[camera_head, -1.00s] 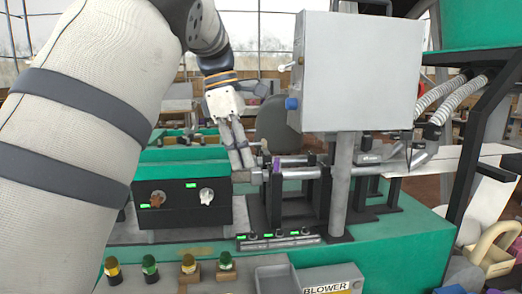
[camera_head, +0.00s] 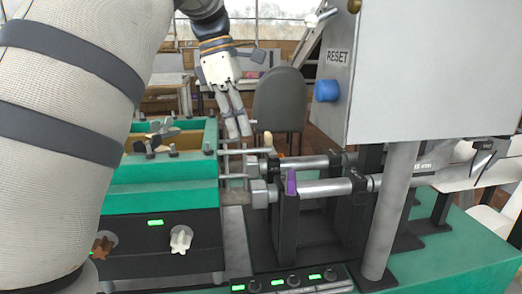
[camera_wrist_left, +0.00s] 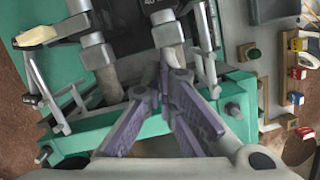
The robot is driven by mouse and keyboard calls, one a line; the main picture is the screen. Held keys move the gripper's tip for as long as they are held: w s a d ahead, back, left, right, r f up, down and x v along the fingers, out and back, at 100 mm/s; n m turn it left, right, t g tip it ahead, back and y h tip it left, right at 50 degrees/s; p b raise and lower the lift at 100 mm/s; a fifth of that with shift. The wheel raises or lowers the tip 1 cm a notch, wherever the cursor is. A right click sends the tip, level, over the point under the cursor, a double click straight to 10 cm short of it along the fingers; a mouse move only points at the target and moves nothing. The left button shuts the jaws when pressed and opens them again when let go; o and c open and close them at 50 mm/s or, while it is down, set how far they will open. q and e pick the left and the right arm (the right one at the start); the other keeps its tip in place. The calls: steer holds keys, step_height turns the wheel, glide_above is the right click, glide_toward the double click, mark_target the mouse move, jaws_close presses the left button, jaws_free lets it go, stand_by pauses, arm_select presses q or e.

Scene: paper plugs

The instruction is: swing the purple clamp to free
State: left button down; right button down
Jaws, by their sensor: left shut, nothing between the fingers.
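The purple clamp (camera_head: 291,182) is a small upright purple piece beside the front metal cylinder, on top of a black bracket. My left gripper (camera_head: 240,136) is shut and empty. In the head view it hangs above and to the left of the purple clamp, clear of it, with fingertips pointing down. In the left wrist view the gripper's fingers (camera_wrist_left: 172,76) come together over the machine and hide part of it. I cannot pick out the purple clamp for sure in that view. My right gripper is not in view.
A grey RESET box (camera_head: 338,75) with a blue knob stands on a post to the right. A green-rimmed box (camera_head: 165,190) is at left. Two metal cylinders (camera_head: 320,188) run rightward. A pale lever (camera_wrist_left: 38,36) shows in the wrist view.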

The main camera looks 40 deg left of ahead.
mark_target(291, 177)
arm_select(q)
steer(key=x, duration=0.8)
steer(key=shift+s+d+f, duration=0.15)
steer(key=shift+d+f, duration=0.15)
steer(key=w+d, duration=0.2)
steer(key=shift+d+f, duration=0.35)
steer(key=shift+w+d, duration=0.3)
steer(key=shift+d, duration=0.05)
steer(key=shift+w, duration=0.1)
